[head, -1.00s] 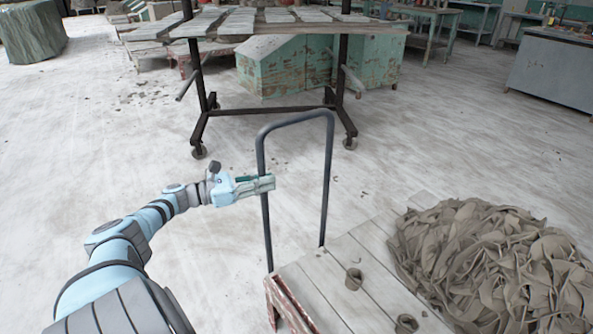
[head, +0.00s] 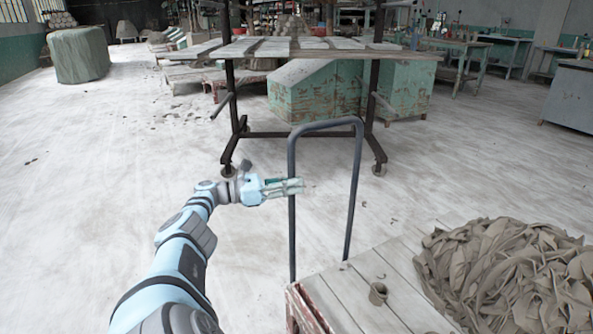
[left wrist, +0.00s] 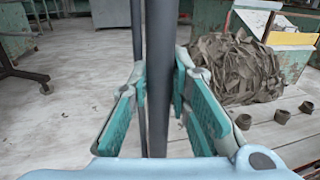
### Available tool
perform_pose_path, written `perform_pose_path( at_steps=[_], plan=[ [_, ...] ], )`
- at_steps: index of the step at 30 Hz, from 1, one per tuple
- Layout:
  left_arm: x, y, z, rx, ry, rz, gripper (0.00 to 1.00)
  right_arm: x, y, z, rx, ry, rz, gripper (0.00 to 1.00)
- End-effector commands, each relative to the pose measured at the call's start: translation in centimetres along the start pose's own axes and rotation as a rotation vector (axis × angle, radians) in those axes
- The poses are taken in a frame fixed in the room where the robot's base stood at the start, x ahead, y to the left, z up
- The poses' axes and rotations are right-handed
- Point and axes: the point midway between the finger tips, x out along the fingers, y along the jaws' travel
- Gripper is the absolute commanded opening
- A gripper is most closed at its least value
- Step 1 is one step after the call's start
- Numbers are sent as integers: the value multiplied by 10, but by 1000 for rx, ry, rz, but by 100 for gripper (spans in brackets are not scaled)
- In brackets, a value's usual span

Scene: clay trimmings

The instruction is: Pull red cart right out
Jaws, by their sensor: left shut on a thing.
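The red cart (head: 352,299) stands at the lower right of the head view, with a worn plank top and chipped red edge. Its dark tubular handle (head: 352,205) rises as an upright loop at the cart's left end. My left gripper (head: 290,188) is shut on the handle's near post, partway up. In the left wrist view the post (left wrist: 157,80) runs upright between the two teal finger pads. A heap of clay trimmings (head: 510,275) lies on the cart, and it also shows in the left wrist view (left wrist: 238,68). My right gripper is out of view.
A wheeled rack (head: 378,150) with planks stands just beyond the handle. Green cabinets (head: 315,90) are behind it, and a grey cabinet (head: 572,100) is at the far right. A small clay pot (head: 378,294) stands on the cart.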

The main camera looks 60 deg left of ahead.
Motion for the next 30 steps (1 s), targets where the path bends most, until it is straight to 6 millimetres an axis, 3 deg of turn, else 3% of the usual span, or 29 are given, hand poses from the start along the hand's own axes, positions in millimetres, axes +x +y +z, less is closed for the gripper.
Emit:
perform_pose_path(
  at_steps=[2, 3, 7, 16, 20, 23, 30],
  plan=[
    [2, 0, 0, -12, -7, -3, 0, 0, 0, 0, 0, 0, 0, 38],
    [3, 0, 0, -13, -8, -6, 19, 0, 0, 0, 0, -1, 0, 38],
    [8, -2, 0, -12, -9, -13, 38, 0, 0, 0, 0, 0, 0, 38],
    [12, -3, 2, -9, -9, -19, 38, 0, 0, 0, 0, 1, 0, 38],
    [11, -2, 11, 0, -4, -18, 38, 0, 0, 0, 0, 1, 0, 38],
    [13, -6, 24, -6, -1, -25, 38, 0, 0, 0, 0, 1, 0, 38],
    [11, -7, 85, -9, -3, -21, 38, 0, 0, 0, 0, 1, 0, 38]
  ],
)
